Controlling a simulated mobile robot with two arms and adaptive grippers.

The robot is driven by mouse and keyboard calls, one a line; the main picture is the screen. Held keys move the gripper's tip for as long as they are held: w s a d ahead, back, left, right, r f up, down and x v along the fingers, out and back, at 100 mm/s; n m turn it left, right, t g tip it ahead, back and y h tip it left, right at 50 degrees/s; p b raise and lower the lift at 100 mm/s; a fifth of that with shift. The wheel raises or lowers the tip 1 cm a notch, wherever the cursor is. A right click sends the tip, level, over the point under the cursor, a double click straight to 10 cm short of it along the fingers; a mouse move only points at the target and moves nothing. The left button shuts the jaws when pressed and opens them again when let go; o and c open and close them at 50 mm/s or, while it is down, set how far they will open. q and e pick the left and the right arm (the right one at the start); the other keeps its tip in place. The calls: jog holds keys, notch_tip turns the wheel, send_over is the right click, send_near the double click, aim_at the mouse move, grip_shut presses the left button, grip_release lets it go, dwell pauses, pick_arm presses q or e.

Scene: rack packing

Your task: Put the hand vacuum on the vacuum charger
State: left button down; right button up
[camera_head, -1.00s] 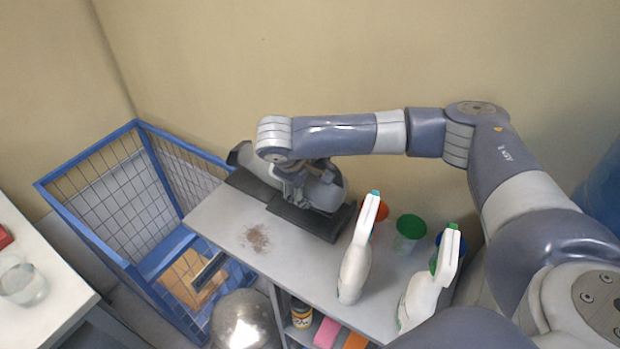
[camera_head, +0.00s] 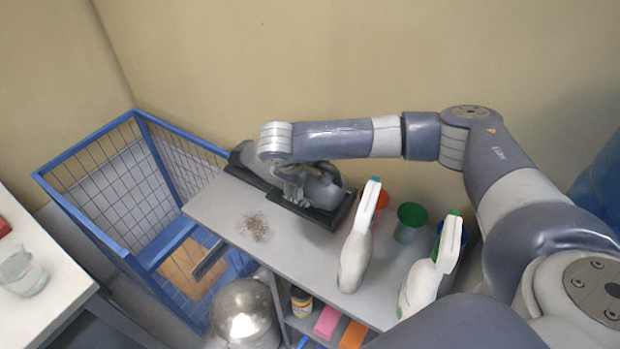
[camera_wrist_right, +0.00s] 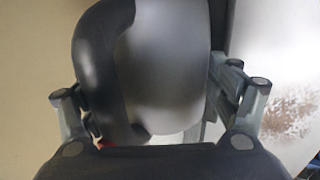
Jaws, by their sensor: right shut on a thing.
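The hand vacuum (camera_head: 326,190) is grey and black and sits at the back of the grey shelf top, over the dark vacuum charger (camera_head: 338,216). Whether it is fully seated is hard to tell, as my arm hides part of it. My right gripper (camera_head: 292,190) is shut on the hand vacuum from above. In the right wrist view the vacuum's grey body and black handle (camera_wrist_right: 165,65) fill the space between the fingers. My left gripper is not in view.
Two white spray bottles (camera_head: 357,245) (camera_head: 425,275) stand right of the charger, with red, green (camera_head: 408,222) and blue cups behind. A brown dirt patch (camera_head: 256,227) lies on the shelf top (camera_head: 215,208). A blue wire cage (camera_head: 120,250) stands to the left.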

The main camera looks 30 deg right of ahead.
jog(key=shift+w+f, duration=0.1)
jog(key=shift+f, duration=0.1)
jog(key=o, duration=1.9)
jog(key=shift+o, duration=0.2)
